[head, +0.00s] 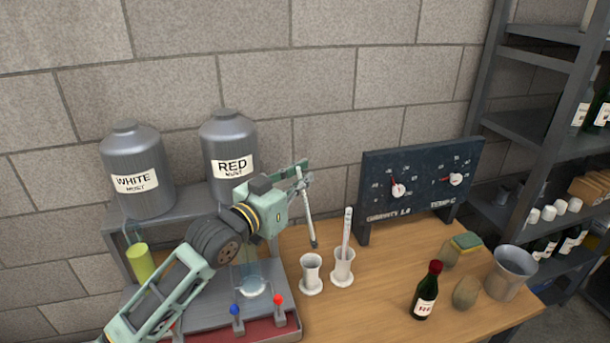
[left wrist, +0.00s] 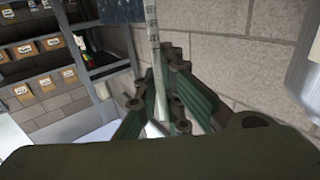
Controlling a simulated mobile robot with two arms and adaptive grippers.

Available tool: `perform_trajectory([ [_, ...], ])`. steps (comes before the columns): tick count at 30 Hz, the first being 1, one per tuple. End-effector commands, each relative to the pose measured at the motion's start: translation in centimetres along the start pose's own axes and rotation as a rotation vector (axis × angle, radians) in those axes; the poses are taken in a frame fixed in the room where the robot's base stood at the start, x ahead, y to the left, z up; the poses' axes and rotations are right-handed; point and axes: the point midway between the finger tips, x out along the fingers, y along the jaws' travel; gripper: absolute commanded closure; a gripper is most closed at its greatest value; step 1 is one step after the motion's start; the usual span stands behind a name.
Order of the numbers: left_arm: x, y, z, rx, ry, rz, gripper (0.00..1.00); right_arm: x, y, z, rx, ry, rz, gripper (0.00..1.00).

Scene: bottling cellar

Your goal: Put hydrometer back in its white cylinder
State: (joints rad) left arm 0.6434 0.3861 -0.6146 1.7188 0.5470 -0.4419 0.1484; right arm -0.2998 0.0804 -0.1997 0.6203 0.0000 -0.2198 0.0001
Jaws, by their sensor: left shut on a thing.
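My left gripper (head: 302,180) is shut on the hydrometer (head: 307,212), a thin pale stem with a dark lower end. It hangs nearly upright, slightly tilted, its lower end above and apart from an empty-looking white cylinder (head: 312,273) on the bench. A second white cylinder (head: 342,267) stands just to the right and holds a thin pale stick with a red mark (head: 347,228). In the left wrist view the hydrometer (left wrist: 154,40) runs between the green fingers of the left gripper (left wrist: 160,100). My right gripper is not in view.
Left of the cylinders stands a rack with grey WHITE (head: 135,165) and RED (head: 228,140) must tanks, with blue and red taps (head: 278,300) in front. A dial board (head: 420,180) stands behind. A bottle (head: 426,290) and grey bucket (head: 512,272) stand to the right.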

Motion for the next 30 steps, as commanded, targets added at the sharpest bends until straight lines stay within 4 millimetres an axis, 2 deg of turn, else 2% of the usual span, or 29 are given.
perform_trajectory([
  [15,-1.8,0.0,0.5,0.000,0.001,0.000,1.00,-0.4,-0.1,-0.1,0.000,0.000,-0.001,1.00],
  [30,-1.9,0.0,0.5,0.000,0.001,0.000,1.00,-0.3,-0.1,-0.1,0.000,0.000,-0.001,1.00],
])
